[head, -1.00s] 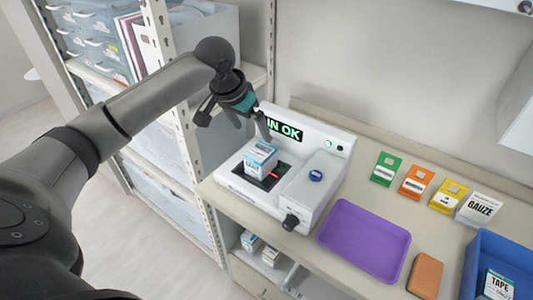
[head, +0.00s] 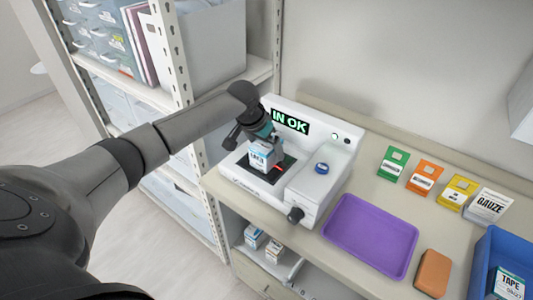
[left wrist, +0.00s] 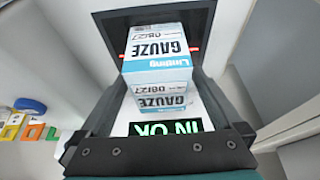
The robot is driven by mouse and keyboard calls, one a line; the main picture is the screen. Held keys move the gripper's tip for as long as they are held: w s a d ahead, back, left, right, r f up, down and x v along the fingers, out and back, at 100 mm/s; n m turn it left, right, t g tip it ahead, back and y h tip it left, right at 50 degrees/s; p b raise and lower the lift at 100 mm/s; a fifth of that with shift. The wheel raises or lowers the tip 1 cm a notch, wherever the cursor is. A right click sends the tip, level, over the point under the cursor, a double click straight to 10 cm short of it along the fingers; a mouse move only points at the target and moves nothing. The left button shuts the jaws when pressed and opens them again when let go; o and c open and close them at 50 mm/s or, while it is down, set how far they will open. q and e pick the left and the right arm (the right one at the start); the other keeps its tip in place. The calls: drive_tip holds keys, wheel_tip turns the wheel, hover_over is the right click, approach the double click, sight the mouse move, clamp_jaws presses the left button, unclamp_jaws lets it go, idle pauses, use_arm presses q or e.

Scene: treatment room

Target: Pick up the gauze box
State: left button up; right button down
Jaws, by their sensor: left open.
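The gauze box (head: 264,158) is a small white and blue carton. It stands on the dark plate of a white device (head: 318,192) whose screen reads "IN OK". In the left wrist view the box (left wrist: 158,60) shows its "GAUZE 08/27" label and lies between my fingers. My left gripper (head: 253,143) is open, reaching down from above with its fingers around the box's upper part. I cannot tell whether either finger touches it. My right gripper is not in view.
A purple tray (head: 370,236), an orange block (head: 433,273) and a blue bin (head: 488,257) holding a tape box (head: 508,284) are to the right. A metal shelf post (head: 183,90) is close beside my left arm.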

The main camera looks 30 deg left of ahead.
use_arm(q)
drive_tip(key=shift+w+f, duration=0.1)
drive_tip(key=shift+f, duration=0.15)
drive_tip(key=shift+c, duration=0.2)
drive_tip(key=c, duration=1.4)
drive_tip(key=shift+c, duration=0.2)
drive_tip(key=shift+r, duration=0.15)
